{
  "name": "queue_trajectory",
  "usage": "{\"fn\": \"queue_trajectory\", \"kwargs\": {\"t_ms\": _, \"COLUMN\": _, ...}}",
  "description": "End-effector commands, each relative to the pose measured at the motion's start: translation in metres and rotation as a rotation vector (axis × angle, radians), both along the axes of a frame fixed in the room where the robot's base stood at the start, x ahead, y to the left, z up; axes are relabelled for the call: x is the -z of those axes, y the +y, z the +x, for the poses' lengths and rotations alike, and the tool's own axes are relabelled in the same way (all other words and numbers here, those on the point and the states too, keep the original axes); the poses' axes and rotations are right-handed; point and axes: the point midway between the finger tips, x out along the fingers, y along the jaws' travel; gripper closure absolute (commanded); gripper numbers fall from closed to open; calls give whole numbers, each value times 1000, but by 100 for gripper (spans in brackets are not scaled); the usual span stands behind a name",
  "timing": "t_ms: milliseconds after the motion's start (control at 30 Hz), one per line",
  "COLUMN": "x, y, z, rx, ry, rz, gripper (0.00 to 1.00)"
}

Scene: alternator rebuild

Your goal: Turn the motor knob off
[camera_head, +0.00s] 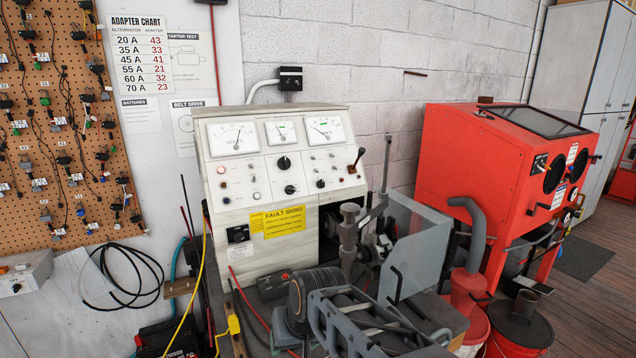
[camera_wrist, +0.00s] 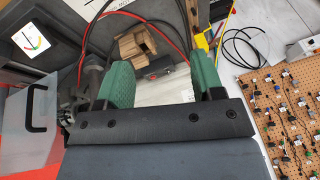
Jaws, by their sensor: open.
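The white test bench (camera_head: 225,150) stands against the wall in the head view, with three gauges at the top of its panel. Its panel carries an upper black knob (camera_head: 284,162) and a lower black knob (camera_head: 290,189). A black switch plate (camera_head: 238,234) sits lower left, beside a yellow fault label. The labels are too small to tell which control is the motor knob. My gripper (camera_wrist: 160,78) is open in the wrist view, with green fingers apart and nothing held between them. A gauge (camera_wrist: 31,38) shows at the upper left there; no knob is clearly visible.
A clear guard (camera_head: 415,245) stands right of the bench. A small black box with a red button (camera_head: 275,286) lies below the panel. A red cabinet (camera_head: 460,160) is at right, a pegboard (camera_head: 60,130) at left. Loose cables hang around the bench's left side.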

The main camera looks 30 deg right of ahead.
Motion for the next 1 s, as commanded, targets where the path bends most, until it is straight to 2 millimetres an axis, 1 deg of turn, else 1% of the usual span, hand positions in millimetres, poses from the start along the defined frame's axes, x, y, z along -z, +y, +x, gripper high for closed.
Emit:
{"fn": "queue_trajectory", "kwargs": {"t_ms": 33, "x": -27, "y": -3, "z": 26, "rx": 93, "ry": -11, "rz": 83, "gripper": 39}}
{"fn": "queue_trajectory", "kwargs": {"t_ms": 67, "x": -38, "y": -5, "z": 42, "rx": 159, "ry": -23, "rz": 143, "gripper": 39}}
{"fn": "queue_trajectory", "kwargs": {"t_ms": 100, "x": -54, "y": -10, "z": 67, "rx": 254, "ry": -40, "rz": 231, "gripper": 39}}
{"fn": "queue_trajectory", "kwargs": {"t_ms": 167, "x": -78, "y": -22, "z": 105, "rx": 400, "ry": -70, "rz": 369, "gripper": 39}}
{"fn": "queue_trajectory", "kwargs": {"t_ms": 200, "x": -93, "y": -34, "z": 131, "rx": 497, "ry": -90, "rz": 461, "gripper": 39}}
{"fn": "queue_trajectory", "kwargs": {"t_ms": 267, "x": -114, "y": -56, "z": 166, "rx": 637, "ry": -124, "rz": 597, "gripper": 39}}
{"fn": "queue_trajectory", "kwargs": {"t_ms": 300, "x": -126, "y": -73, "z": 188, "rx": 724, "ry": -146, "rz": 684, "gripper": 39}}
{"fn": "queue_trajectory", "kwargs": {"t_ms": 367, "x": -142, "y": -100, "z": 217, "rx": 843, "ry": -179, "rz": 810, "gripper": 39}}
{"fn": "queue_trajectory", "kwargs": {"t_ms": 400, "x": -150, "y": -117, "z": 233, "rx": 912, "ry": -198, "rz": 885, "gripper": 39}}
{"fn": "queue_trajectory", "kwargs": {"t_ms": 500, "x": -164, "y": -152, "z": 260, "rx": 1035, "ry": -238, "rz": 1031, "gripper": 39}}
{"fn": "queue_trajectory", "kwargs": {"t_ms": 600, "x": -172, "y": -176, "z": 276, "rx": 1107, "ry": -262, "rz": 1128, "gripper": 39}}
{"fn": "queue_trajectory", "kwargs": {"t_ms": 700, "x": -175, "y": -190, "z": 285, "rx": 1149, "ry": -278, "rz": 1188, "gripper": 39}}
{"fn": "queue_trajectory", "kwargs": {"t_ms": 833, "x": -176, "y": -198, "z": 290, "rx": 1172, "ry": -290, "rz": 1225, "gripper": 39}}
{"fn": "queue_trajectory", "kwargs": {"t_ms": 1000, "x": -173, "y": -195, "z": 300, "rx": 1173, "ry": -287, "rz": 1231, "gripper": 39}}
